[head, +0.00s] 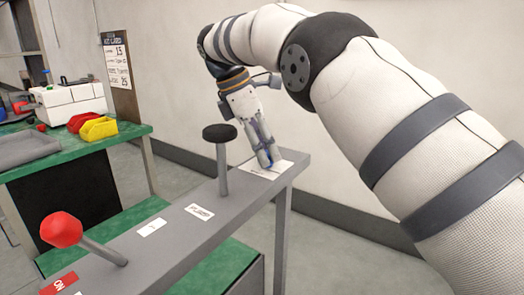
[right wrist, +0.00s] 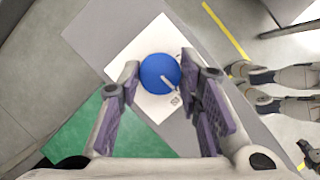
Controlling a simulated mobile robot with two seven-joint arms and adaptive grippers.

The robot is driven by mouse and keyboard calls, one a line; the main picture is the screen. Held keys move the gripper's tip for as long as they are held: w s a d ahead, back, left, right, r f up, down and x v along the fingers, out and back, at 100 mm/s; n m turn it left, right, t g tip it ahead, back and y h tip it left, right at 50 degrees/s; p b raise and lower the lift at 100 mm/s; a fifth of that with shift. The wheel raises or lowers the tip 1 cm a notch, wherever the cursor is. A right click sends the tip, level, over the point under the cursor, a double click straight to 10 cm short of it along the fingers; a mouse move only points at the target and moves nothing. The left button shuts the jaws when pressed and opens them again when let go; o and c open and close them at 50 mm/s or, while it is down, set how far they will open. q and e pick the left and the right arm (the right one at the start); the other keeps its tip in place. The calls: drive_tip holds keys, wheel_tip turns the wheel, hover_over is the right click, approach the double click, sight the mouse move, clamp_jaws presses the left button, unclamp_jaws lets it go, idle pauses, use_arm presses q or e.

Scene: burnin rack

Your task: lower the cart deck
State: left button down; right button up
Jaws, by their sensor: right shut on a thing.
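My right gripper (head: 267,160) reaches down to the far end of a grey rail (head: 180,222). In the right wrist view its fingers (right wrist: 160,72) are shut on a round blue knob (right wrist: 157,76), which stands over a white label (right wrist: 133,48). In the head view the fingers mostly hide this knob. A lever with a black knob (head: 219,133) stands upright on the rail, nearer than my gripper. A lever with a red knob (head: 61,229) leans left at the near end. A green deck surface (head: 222,270) lies below the rail. My left gripper is not in view.
A green bench (head: 130,137) at the left carries a grey tray (head: 25,148), red and yellow bins (head: 98,128) and white boxes. A sign board (head: 118,70) stands behind it. The wall is behind the rail. Open floor shows right of the rail.

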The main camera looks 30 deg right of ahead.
drive_tip(key=shift+f, duration=0.1)
idle(0.3)
drive_tip(key=o, duration=1.1)
drive_tip(key=shift+o, duration=0.2)
